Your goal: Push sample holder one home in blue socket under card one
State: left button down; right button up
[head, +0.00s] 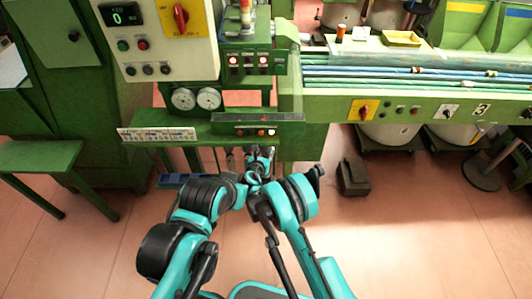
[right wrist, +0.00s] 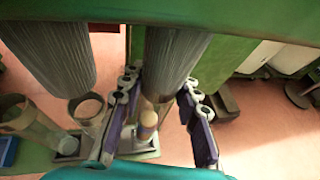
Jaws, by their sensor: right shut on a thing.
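My right gripper (right wrist: 160,85) straddles a clear cylinder with a tan, cork-coloured piece (right wrist: 148,118) inside; I take it as the sample holder, and its number cannot be read. It is below a grey ribbed column (right wrist: 178,50), and its base is partly hidden by a finger. In the head view my right gripper (head: 262,158) is small, under the green machine's front ledge. My left arm comes in beside it, but its gripper cannot be made out. A blue edge (right wrist: 8,150) shows at the far left; a blue tray (head: 172,181) lies under the ledge. Card one cannot be identified.
Two more clear cylinders (right wrist: 22,118) (right wrist: 88,110) stand left of the gripper, below another ribbed column (right wrist: 55,50). The green ledge (head: 215,131) overhangs the work place. A dark block (head: 353,177) stands on the floor to the right. The floor in front is clear.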

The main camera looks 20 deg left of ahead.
jog(key=shift+r, duration=0.5)
jog(key=shift+r+p, duration=0.8)
jog(key=shift+r, duration=1.15)
jog(key=shift+f, duration=0.1)
